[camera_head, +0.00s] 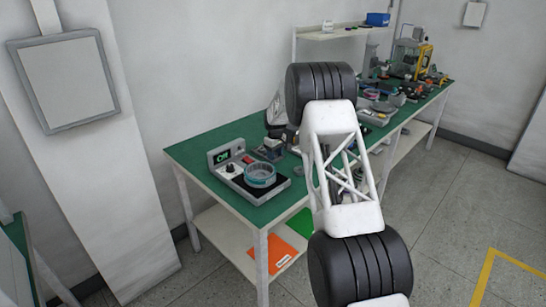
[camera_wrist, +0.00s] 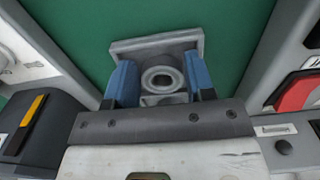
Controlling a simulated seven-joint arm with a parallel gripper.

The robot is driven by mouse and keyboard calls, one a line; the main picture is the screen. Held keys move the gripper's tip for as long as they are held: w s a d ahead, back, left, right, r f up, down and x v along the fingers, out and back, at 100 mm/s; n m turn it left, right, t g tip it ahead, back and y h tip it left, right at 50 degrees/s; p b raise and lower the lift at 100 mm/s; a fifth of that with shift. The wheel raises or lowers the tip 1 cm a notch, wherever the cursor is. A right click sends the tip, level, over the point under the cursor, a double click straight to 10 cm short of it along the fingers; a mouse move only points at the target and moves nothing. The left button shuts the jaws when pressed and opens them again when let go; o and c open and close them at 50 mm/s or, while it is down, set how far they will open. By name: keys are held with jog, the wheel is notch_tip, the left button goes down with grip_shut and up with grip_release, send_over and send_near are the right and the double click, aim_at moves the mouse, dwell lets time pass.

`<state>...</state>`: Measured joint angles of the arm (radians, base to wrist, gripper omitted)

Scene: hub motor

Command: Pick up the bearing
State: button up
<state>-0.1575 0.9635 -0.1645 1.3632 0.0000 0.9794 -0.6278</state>
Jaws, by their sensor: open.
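In the wrist view a grey ring-shaped bearing (camera_wrist: 162,79) sits in or on a small grey square-edged holder (camera_wrist: 130,47) on the green bench top. My gripper (camera_wrist: 161,82) is open, with one blue finger to the left and one to the right of the bearing. I cannot tell whether the fingers touch it. The lower part of the holder is hidden by the gripper body. In the head view my arm covers that part of the bench, and the bearing and fingertips are hidden.
The green bench (camera_head: 207,150) carries a device with a teal-rimmed round dish (camera_head: 261,175) at its near end and several tools farther back. In the wrist view a black box with an orange strip (camera_wrist: 32,110) is at left and a red-marked device (camera_wrist: 298,93) at right.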

jog(key=shift+c, duration=0.4)
jog(key=c, duration=0.6)
jog(key=shift+o, duration=0.2)
jog(key=shift+r, duration=0.1)
notch_tip(320, 180, up, 10)
jog(key=shift+r, duration=0.1)
dwell(0.6)
jog(key=shift+r, duration=1.05)
